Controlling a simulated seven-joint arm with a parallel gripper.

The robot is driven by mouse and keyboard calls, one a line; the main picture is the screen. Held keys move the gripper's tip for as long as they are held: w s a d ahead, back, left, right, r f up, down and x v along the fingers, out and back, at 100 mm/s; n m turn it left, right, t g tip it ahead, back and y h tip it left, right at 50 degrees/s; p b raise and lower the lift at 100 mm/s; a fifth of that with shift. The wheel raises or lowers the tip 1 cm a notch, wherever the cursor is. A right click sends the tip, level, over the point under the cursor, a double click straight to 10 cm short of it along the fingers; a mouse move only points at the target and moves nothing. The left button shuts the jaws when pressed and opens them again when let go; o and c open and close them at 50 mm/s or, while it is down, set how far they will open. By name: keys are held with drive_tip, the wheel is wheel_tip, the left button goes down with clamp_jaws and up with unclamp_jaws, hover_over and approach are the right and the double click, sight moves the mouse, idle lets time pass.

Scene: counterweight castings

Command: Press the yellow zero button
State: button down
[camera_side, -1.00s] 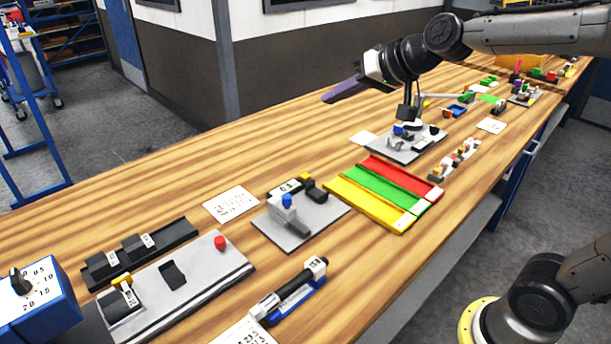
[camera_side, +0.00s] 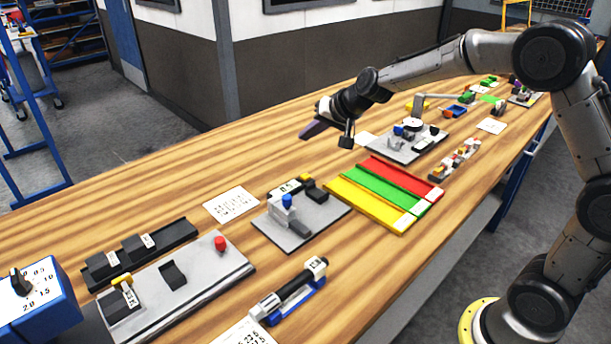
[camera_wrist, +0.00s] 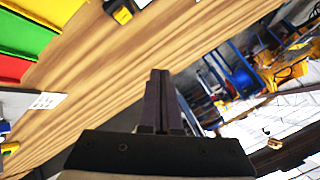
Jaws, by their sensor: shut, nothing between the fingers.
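The yellow button (camera_side: 305,177) sits at the right end of a small black display unit (camera_side: 287,188) at the back of a grey plate (camera_side: 268,228). The plate also bears a blue-topped grey part (camera_side: 287,203). In the wrist view, a black item with a yellow patch (camera_wrist: 122,14) at the top edge looks like this unit, partly cut off. My gripper (camera_side: 308,131) is shut and empty, in the air above and behind the plate, well apart from the button. Its fingers (camera_wrist: 160,78) lie together in the wrist view.
Red, green and yellow strips (camera_side: 383,192) lie right of the plate. A printed card (camera_side: 231,204) lies left of it. A fixture with a red button (camera_side: 220,244) stands front left. Another grey plate with parts (camera_side: 412,147) is behind the strips. Bare wood lies below my gripper.

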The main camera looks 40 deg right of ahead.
drive_tip(key=shift+f, duration=0.1)
hover_over(308, 181)
drive_tip(key=shift+f, duration=4.25)
drive_tip(key=shift+f, duration=0.25)
drive_tip(key=shift+f, duration=0.2)
drive_tip(key=shift+s+f, duration=0.1)
drive_tip(key=shift+f, duration=0.4)
drive_tip(key=shift+r, duration=0.85)
drive_tip(key=shift+r, duration=0.15)
drive_tip(key=shift+r, duration=2.4)
